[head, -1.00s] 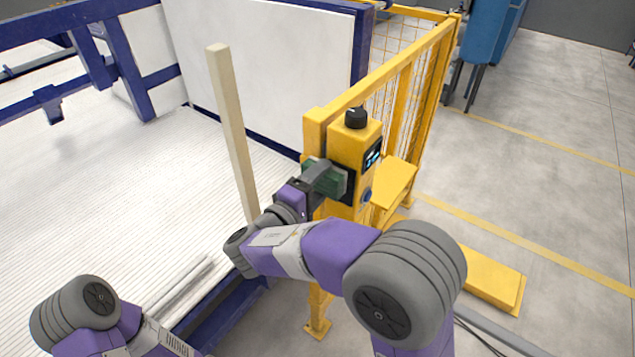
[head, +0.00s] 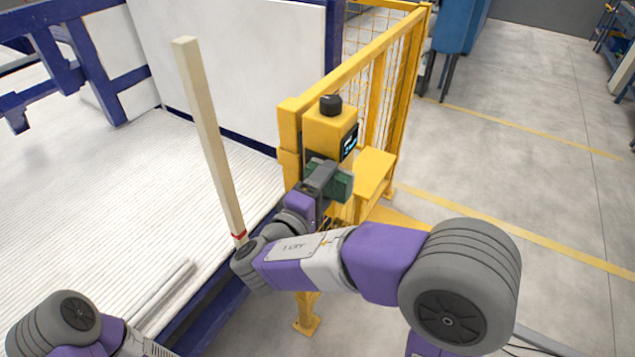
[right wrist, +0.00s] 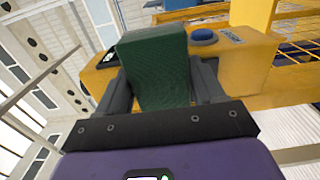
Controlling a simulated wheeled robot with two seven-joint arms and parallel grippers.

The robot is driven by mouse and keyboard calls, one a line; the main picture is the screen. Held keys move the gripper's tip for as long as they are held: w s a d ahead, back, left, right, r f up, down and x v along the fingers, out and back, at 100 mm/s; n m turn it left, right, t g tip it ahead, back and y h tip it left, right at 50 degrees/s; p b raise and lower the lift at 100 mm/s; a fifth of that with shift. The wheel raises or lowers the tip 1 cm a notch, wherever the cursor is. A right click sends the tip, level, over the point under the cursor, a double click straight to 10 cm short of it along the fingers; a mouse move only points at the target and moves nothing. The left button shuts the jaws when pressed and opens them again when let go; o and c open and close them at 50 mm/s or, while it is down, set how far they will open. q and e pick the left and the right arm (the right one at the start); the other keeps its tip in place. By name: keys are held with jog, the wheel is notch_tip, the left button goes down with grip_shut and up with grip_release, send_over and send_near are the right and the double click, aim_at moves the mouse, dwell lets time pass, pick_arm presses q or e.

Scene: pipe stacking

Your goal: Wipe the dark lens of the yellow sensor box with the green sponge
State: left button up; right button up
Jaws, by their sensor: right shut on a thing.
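The yellow sensor box (head: 328,132) stands on the yellow fence post, with a black knob on top and a small lit display on its right side. My right gripper (head: 328,180) is shut on the green sponge (head: 343,186), in front of the box's lower face. In the right wrist view the sponge (right wrist: 158,75) sits between both fingers and covers part of the yellow box (right wrist: 250,62). A dark patch of the lens shows just left of the gripper in the head view; the rest is hidden. Whether the sponge touches it I cannot tell. My left gripper is out of view.
A pale upright bar (head: 208,130) with a red band near its foot stands left of my right forearm. The yellow mesh fence (head: 385,85) runs back behind the box. A white ribbed bed (head: 90,200) lies at left; open floor is at right.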

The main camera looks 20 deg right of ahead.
jog(key=shift+b+v, duration=0.5)
jog(key=shift+v, duration=2.5)
jog(key=shift+b+v, duration=0.3)
jog(key=shift+v, duration=1.2)
